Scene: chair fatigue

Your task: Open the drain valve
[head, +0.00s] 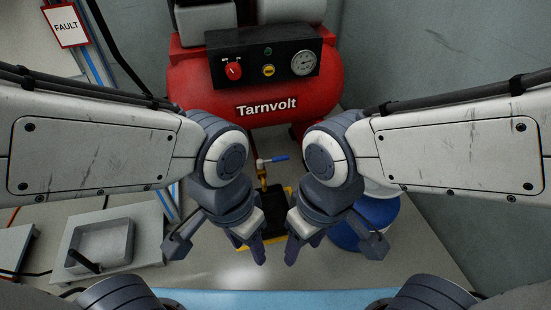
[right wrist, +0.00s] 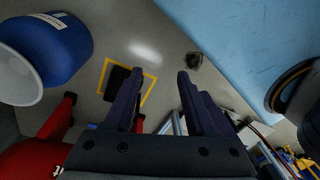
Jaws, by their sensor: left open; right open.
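The drain valve (head: 272,159) is a small brass valve with a blue lever below the front of the red Tarnvolt compressor (head: 230,95). Its lever points to the right, roughly level. My left gripper (head: 252,248) is open and empty, in front of the valve and a little left. My right gripper (head: 297,246) is open and empty, in front and a little right; its spread fingers also show in the right wrist view (right wrist: 156,85). Neither gripper touches the valve. Below the valve is a black tray (head: 272,207), partly hidden by the grippers.
A yellow outline on the floor surrounds the black tray. A blue drum (head: 375,228) stands right of the tray, behind my right arm. A grey basin (head: 103,243) is at the left, near a FAULT sign (head: 66,26). A light-blue surface (head: 275,301) lies at the near edge.

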